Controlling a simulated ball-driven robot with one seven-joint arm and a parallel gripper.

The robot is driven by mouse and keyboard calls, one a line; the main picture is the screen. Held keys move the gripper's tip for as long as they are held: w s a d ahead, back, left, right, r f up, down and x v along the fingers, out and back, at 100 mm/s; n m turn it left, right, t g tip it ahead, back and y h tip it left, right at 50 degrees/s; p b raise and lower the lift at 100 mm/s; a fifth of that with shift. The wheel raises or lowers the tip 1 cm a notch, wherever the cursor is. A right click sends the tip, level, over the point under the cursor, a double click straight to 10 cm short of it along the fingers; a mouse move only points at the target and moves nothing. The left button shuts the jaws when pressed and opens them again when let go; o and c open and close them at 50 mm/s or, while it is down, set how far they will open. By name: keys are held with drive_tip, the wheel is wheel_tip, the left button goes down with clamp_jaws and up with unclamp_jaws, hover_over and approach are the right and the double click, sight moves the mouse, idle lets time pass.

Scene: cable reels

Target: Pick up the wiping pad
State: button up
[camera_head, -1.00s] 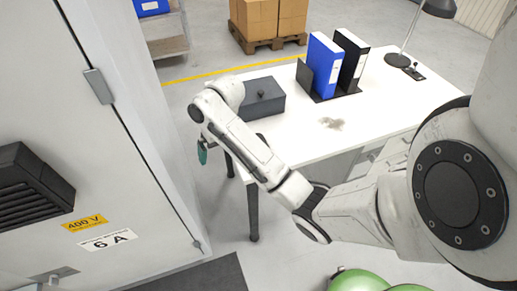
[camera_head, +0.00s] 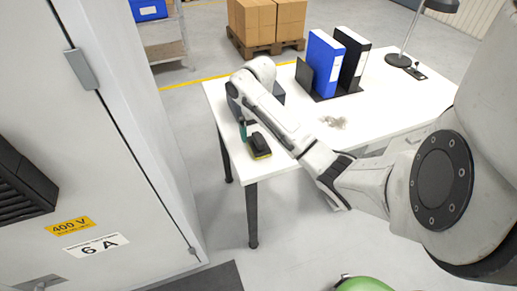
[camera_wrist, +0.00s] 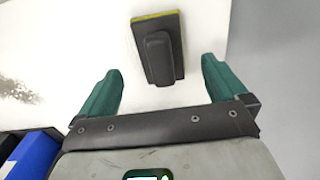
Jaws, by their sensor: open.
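The wiping pad (camera_head: 259,146) is a dark block with a grip on top and a yellow-green lower edge. It lies on the white table near the left front corner. In the wrist view the pad (camera_wrist: 158,48) shows ahead of and between the green fingers, with its grip lengthwise. My gripper (camera_wrist: 161,88) is open and empty, and its fingertips are short of most of the pad. In the head view my gripper (camera_head: 243,130) is partly hidden by my wrist, with a green finger showing just left of the pad.
A grey smudge (camera_head: 333,122) marks the tabletop. A grey cabinet (camera_head: 110,130) stands at left.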

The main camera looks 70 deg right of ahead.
sight(258, 137)
wheel_tip(258, 137, down, 5)
drive_tip(key=shift+f, duration=0.1)
idle(0.3)
drive_tip(key=c, duration=1.2)
drive_tip(key=shift+o, duration=0.2)
